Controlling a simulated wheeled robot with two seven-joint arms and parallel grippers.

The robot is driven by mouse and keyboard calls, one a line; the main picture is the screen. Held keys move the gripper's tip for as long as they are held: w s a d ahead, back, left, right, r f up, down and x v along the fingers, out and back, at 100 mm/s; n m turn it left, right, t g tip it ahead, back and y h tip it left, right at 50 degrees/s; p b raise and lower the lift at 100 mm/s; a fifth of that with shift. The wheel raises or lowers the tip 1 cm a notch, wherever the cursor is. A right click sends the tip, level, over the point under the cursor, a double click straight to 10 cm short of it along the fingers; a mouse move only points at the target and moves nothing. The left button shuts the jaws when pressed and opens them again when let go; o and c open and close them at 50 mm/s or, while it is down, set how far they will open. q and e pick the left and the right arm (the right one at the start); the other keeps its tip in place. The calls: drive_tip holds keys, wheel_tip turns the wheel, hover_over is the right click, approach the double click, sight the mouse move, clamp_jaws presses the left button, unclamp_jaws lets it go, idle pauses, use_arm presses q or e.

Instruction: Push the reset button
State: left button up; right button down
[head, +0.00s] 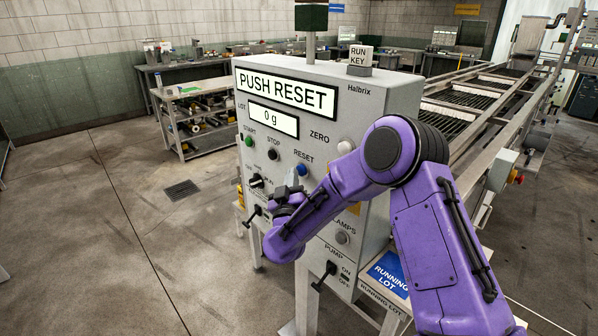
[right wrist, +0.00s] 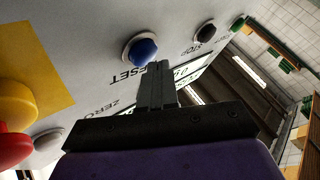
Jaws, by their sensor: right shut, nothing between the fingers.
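The blue reset button (head: 302,170) sits on the front of a grey control cabinet (head: 375,105), under the label RESET. In the right wrist view the blue button (right wrist: 141,47) shows as a domed cap in a pale ring. My right gripper (head: 291,188) is shut and empty, in front of the panel, a little below and left of the button in the head view. In the right wrist view its closed fingertips (right wrist: 157,66) point at the panel close beside the button. I cannot tell whether they touch it. My left gripper is out of view.
The cabinet's upper display (head: 286,92) reads PUSH RESET; the lower display (head: 273,117) reads 0 g. A black stop button (head: 272,154), green start button (head: 249,140) and white zero button (head: 345,146) are nearby. A red knob (right wrist: 14,145) on yellow stands left in the wrist view.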

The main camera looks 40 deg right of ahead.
drive_tip(key=shift+d, duration=0.5)
idle(0.9)
drive_tip(key=shift+a, duration=0.95)
drive_tip(key=shift+s+a, duration=0.15)
drive_tip(key=shift+a, duration=1.1)
drive_tip(key=shift+s+a, duration=0.1)
drive_tip(key=shift+a, duration=1.1)
